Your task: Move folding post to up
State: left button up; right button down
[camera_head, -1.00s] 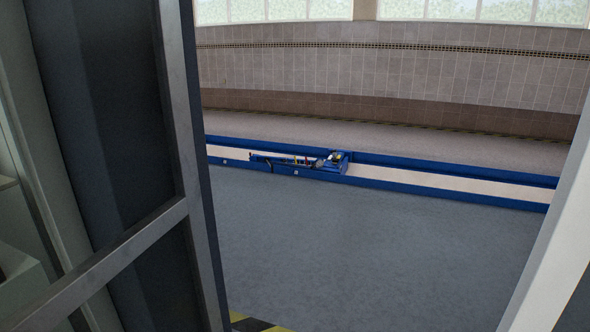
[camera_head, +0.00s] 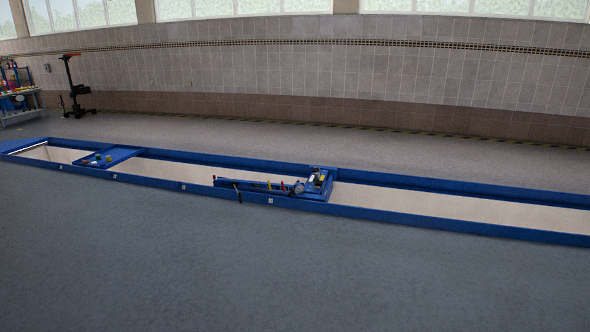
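The blue sliding jack (camera_head: 318,184) sits across the long pit, right of the picture's middle and some way off. A long thin folded part (camera_head: 250,184) reaches left from it and lies low, nearly level. Small red and yellow pieces and a round light part show on the jack. A dark rod or handle (camera_head: 237,192) crosses the pit's near edge at its left end. Which piece is the folding post is too small to tell. Neither of my grippers is in view.
The long pit has raised blue rims (camera_head: 420,214). A blue cross platform (camera_head: 105,158) with small items spans it at left. A dark stand (camera_head: 77,85) and a workbench (camera_head: 18,95) stand at far left. The grey floor (camera_head: 200,265) in front is clear.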

aim_at(299, 187)
jog(key=i, duration=5.55)
jog(key=i+u, duration=0.2)
jog(key=i, duration=0.35)
jog(key=i+l+u, duration=0.2)
jog(key=i, duration=0.35)
jog(key=i+l+u, duration=0.2)
jog(key=i, duration=0.3)
